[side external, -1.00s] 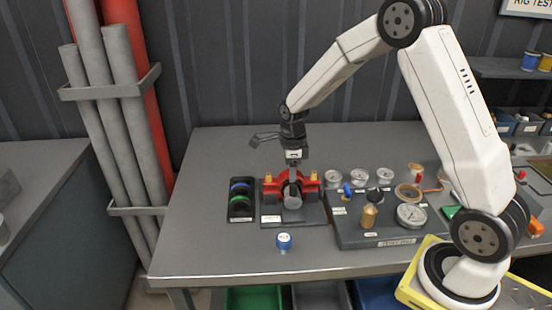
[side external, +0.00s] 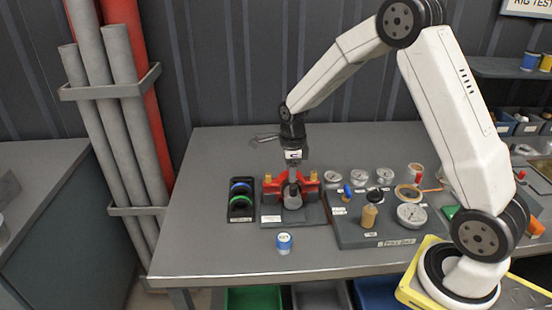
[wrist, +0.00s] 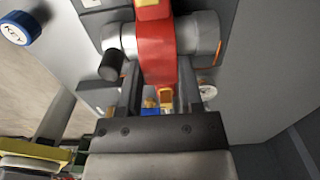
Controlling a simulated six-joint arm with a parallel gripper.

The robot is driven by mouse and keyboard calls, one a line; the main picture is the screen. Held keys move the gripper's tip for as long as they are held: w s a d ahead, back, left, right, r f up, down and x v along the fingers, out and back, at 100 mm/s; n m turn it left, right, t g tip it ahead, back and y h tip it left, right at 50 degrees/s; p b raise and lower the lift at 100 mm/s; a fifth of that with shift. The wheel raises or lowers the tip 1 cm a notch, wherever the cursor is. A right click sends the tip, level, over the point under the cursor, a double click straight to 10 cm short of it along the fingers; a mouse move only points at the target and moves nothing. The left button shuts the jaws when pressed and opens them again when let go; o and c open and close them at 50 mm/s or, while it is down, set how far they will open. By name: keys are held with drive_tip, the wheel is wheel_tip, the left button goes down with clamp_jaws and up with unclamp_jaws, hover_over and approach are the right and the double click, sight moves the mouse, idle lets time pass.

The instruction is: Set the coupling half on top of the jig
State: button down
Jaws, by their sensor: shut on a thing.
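The red coupling half (side external: 275,187) has a yellow knob at each end and sits across the grey pipe of the jig. The jig (side external: 268,219) is a dark labelled block on the bench with a thick grey pipe pointing toward the side camera. My gripper (side external: 293,172) points down over the middle of the coupling half. In the wrist view the two dark fingers (wrist: 160,85) are shut on the red coupling half (wrist: 157,50), with the grey pipe (wrist: 195,38) showing on both sides. I cannot tell whether the coupling half fully touches the pipe.
A black tray with blue and green rings (side external: 241,202) stands close left of the jig. A blue-and-white jar (side external: 284,243) stands in front. A grey parts board (side external: 352,237) with gauges and fittings lies close on the right. The bench's left side is clear.

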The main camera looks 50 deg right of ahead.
drive_tip(key=shift+f, duration=0.95)
idle(1.5)
drive_tip(key=c, duration=0.6)
unclamp_jaws()
drive_tip(key=shift+r, duration=0.2)
drive_tip(key=shift+r, duration=0.35)
drive_tip(key=shift+r, duration=0.35)
drive_tip(key=shift+r, duration=0.7)
drive_tip(key=shift+r, duration=0.2)
